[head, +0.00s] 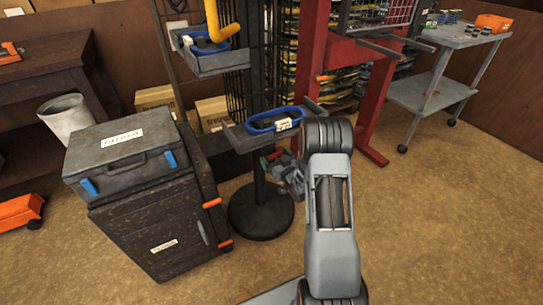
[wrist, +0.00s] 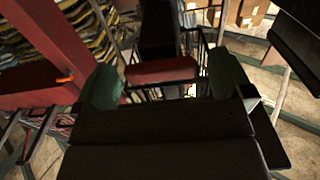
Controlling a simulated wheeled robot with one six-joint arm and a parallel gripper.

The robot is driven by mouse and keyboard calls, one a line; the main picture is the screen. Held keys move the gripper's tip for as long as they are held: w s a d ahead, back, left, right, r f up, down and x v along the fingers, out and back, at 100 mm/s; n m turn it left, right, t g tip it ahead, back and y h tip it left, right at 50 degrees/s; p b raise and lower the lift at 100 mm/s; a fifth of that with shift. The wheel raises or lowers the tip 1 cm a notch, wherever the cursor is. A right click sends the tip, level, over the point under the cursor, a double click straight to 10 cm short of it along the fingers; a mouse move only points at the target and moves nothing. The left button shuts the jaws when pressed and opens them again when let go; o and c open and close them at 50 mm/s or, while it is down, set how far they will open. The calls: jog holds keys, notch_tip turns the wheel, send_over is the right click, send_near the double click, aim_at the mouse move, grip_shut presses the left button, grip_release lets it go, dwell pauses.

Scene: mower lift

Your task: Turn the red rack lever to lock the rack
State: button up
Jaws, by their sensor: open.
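The red lever (wrist: 162,70) shows in the wrist view as a short, wide red bar lying crosswise. It sits between the two green fingertips of my open gripper (wrist: 166,84), with one fingertip toward each end. I cannot tell whether either finger touches it. In the head view my gripper (head: 276,168) is just below the lower shelf of the dark rack (head: 248,133), left of my grey arm. A small red part shows beside the fingers there. The lever's mounting is mostly hidden.
A blue-rimmed tray (head: 275,120) sits on the rack's lower shelf, close above my gripper. A red frame (head: 372,105) stands to the right. A dark cabinet with a grey case (head: 125,145) stands left. A grey cart (head: 430,90) is at right, with open floor in front.

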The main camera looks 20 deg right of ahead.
aim_at(275, 158)
jog(key=shift+w+a, duration=0.15)
jog(key=shift+w, duration=1.35)
jog(key=shift+b, duration=0.3)
jog(key=c, duration=0.9)
